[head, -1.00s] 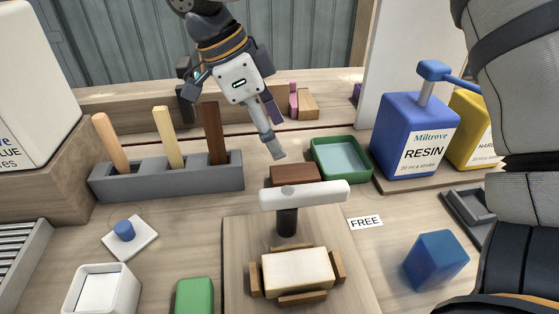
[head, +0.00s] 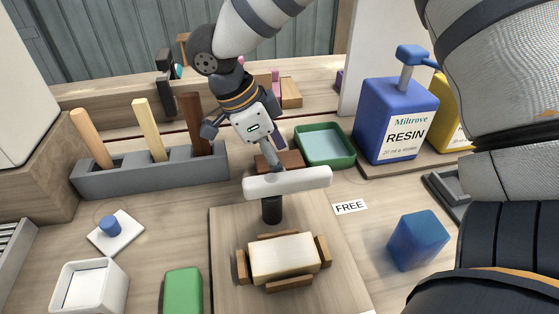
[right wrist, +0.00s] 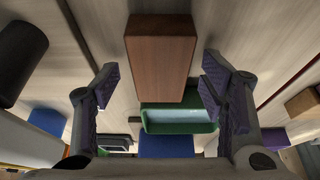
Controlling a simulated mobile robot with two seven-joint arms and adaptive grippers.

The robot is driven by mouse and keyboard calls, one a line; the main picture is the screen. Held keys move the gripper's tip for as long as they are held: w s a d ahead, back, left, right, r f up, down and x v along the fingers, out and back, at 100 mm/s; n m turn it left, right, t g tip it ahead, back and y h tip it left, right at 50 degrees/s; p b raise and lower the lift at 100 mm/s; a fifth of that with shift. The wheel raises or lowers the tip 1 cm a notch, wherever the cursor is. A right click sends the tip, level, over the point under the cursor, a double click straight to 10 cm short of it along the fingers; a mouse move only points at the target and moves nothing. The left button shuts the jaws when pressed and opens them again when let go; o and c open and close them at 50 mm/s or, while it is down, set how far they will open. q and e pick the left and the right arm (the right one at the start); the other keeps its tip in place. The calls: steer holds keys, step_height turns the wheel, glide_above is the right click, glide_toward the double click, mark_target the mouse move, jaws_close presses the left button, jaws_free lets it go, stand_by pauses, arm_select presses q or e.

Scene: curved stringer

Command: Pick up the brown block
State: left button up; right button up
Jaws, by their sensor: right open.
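The brown block (head: 293,160) lies on the bench behind the white-topped T-shaped tool, partly hidden by my right gripper. My right gripper (head: 274,160) points down at it in the head view, its fingertips overlapping the block there. In the right wrist view the brown block (right wrist: 160,58) shows large, lined up between the two purple-padded fingers of the open gripper (right wrist: 160,85), with a gap on each side. Nothing is held. My left gripper is not in view.
A green tray (head: 325,145) stands just right of the block. The T-shaped tool (head: 287,184) stands close in front. A grey rack (head: 150,175) with wooden sticks is at left. A blue resin bottle (head: 397,120) is at right, a blue block (head: 417,240) nearer.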

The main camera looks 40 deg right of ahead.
steer(key=shift+f, duration=0.2)
steer(key=c, duration=1.2)
steer(key=shift+c, duration=0.2)
